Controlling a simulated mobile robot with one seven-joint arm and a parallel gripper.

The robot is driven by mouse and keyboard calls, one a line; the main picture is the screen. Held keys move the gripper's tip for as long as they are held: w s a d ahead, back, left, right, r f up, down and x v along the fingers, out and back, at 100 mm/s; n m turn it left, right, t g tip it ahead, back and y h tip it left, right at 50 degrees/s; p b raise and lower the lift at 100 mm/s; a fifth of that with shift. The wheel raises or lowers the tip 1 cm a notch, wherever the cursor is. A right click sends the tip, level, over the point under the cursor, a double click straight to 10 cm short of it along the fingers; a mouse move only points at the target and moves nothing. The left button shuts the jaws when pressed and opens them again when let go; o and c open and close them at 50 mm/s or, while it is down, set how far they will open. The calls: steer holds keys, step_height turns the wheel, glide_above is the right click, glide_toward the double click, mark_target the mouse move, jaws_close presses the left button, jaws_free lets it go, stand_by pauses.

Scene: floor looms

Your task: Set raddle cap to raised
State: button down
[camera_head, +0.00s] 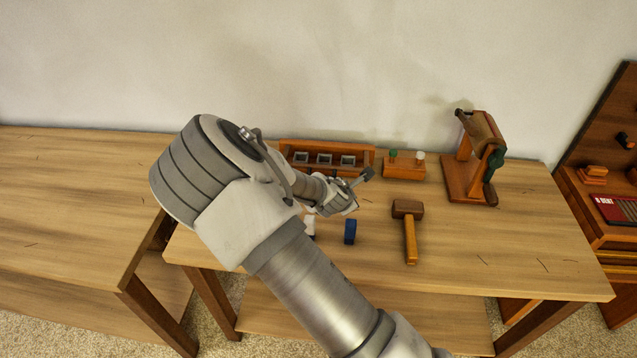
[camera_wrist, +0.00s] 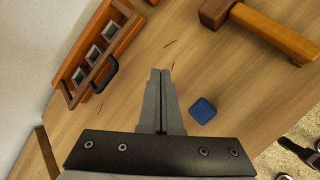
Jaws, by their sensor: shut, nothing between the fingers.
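A reddish-brown wooden rack with three grey square openings (camera_head: 281,150) stands at the back of the table. In the wrist view this rack (camera_wrist: 62,77) lies at upper left, with a dark brown strip along its front and a black loop handle (camera_wrist: 112,75) there. This strip may be the raddle cap; I cannot tell its setting. My gripper (camera_wrist: 160,75) is shut and empty, apart from the handle and to its right in the wrist view. In the head view my arm covers part of the rack's front, and the fingertips are hard to make out.
A blue block (camera_head: 350,231) also shows in the wrist view (camera_wrist: 203,110). A mallet (camera_head: 409,228) lies to its right. A small block with green and white knobs (camera_head: 404,170) and a wooden winder (camera_head: 470,185) stand at the back. The table's front right is clear.

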steer(key=w+a+f+n+t+y, duration=0.2)
steer(key=w+a+f+n+t, duration=0.1)
steer(key=a+n, duration=0.6)
steer(key=n, duration=0.2)
steer(key=shift+w+a+f+n+t+y, duration=0.15)
steer(key=shift+a+n+t+y, duration=0.15)
steer(key=shift+a+t+y, duration=0.1)
steer(key=shift+w, duration=0.1)
steer(key=x, duration=1)
steer(key=shift+f, duration=0.1)
steer(key=shift+p, duration=0.35)
